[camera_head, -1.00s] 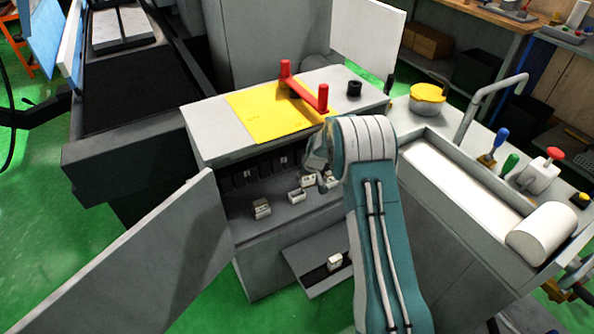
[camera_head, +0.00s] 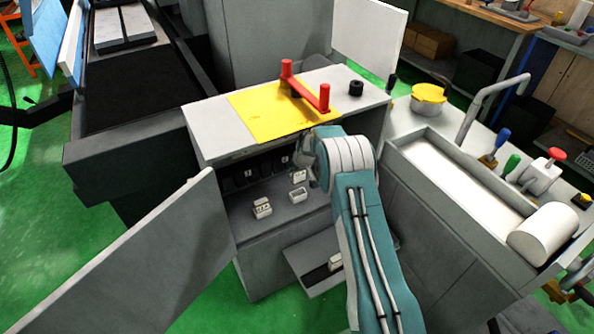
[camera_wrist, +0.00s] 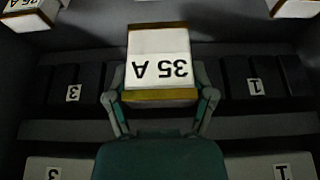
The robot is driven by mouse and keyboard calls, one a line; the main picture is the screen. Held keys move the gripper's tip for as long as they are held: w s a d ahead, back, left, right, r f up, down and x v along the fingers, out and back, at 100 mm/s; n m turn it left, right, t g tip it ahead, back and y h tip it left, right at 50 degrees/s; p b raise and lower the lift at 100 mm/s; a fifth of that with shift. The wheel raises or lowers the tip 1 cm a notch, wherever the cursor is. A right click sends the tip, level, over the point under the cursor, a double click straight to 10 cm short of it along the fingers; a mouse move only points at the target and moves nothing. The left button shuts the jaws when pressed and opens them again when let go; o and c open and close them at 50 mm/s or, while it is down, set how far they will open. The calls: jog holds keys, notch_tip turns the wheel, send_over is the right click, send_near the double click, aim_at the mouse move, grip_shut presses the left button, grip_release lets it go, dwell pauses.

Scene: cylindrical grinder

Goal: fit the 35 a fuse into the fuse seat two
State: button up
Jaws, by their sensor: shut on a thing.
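My gripper (camera_wrist: 160,102) is shut on the 35 A fuse (camera_wrist: 160,50), a white block with ochre bands; its label reads upside down in the wrist view. In the head view my gripper (camera_head: 305,160) is at the cabinet opening, with a white block, apparently this fuse (camera_head: 300,176), just below it. Black fuse seats line the cabinet's back: seat 3 (camera_wrist: 62,85) is left of the gripper and seat 1 (camera_wrist: 265,78) right in the wrist view. Seat two, between them, is hidden behind fuse and gripper. I cannot tell whether the fuse touches it.
Two other white blocks, left (camera_head: 262,208) and middle (camera_head: 298,195), stand on the cabinet shelf. Another block (camera_head: 335,261) lies in the lower tray. The open door (camera_head: 150,260) flanks the left; the cabinet top (camera_head: 215,135) overhangs the opening. A red handle (camera_head: 305,90) stands above.

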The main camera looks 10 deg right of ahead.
send_over(297, 191)
jog(key=shift+s+f, duration=0.2)
jog(key=shift+f, duration=1.15)
jog(key=shift+s+f, duration=0.2)
jog(key=shift+f, duration=1.15)
jog(key=shift+f, duration=2)
jog(key=o, duration=1.2)
jog(key=v, duration=1.2)
